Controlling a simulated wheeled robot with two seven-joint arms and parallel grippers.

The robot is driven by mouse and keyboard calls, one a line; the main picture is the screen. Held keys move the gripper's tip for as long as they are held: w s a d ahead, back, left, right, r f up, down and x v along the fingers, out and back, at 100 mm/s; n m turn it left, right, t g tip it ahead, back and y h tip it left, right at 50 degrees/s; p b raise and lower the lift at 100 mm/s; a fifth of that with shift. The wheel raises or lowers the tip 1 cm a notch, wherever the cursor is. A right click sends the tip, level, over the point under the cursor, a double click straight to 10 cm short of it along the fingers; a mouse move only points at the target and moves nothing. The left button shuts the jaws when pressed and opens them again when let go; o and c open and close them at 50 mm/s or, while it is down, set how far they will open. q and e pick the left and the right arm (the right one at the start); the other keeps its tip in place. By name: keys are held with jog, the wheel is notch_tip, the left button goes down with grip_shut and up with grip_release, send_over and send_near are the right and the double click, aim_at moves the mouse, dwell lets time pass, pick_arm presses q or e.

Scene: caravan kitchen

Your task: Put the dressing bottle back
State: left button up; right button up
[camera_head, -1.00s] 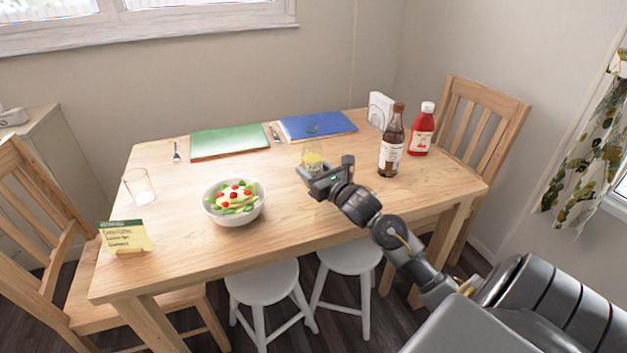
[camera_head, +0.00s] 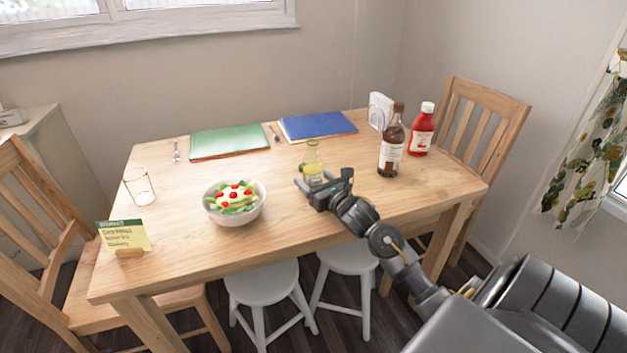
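The dressing bottle (camera_head: 313,162), a small clear glass bottle with yellow dressing in it, stands upright on the wooden table (camera_head: 265,235), right of the salad bowl (camera_head: 235,203). My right gripper (camera_head: 322,184) is at the near side of the bottle, low over the table. Its fingers look spread, and it covers part of the bottle's base. I cannot tell whether a finger touches the glass. My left gripper is not in view.
A brown sauce bottle (camera_head: 391,145), a red ketchup bottle (camera_head: 422,130) and a napkin holder (camera_head: 380,110) stand at the right. An empty glass (camera_head: 139,187) and a card (camera_head: 123,236) are at the left.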

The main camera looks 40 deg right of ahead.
aim_at(319, 183)
jog(key=shift+o, duration=0.2)
jog(key=shift+r, duration=0.2)
jog(key=s, duration=0.3)
jog(key=shift+a+f, duration=0.1)
jog(key=shift+f, duration=0.05)
jog(key=s, duration=0.9)
jog(key=shift+a, duration=0.35)
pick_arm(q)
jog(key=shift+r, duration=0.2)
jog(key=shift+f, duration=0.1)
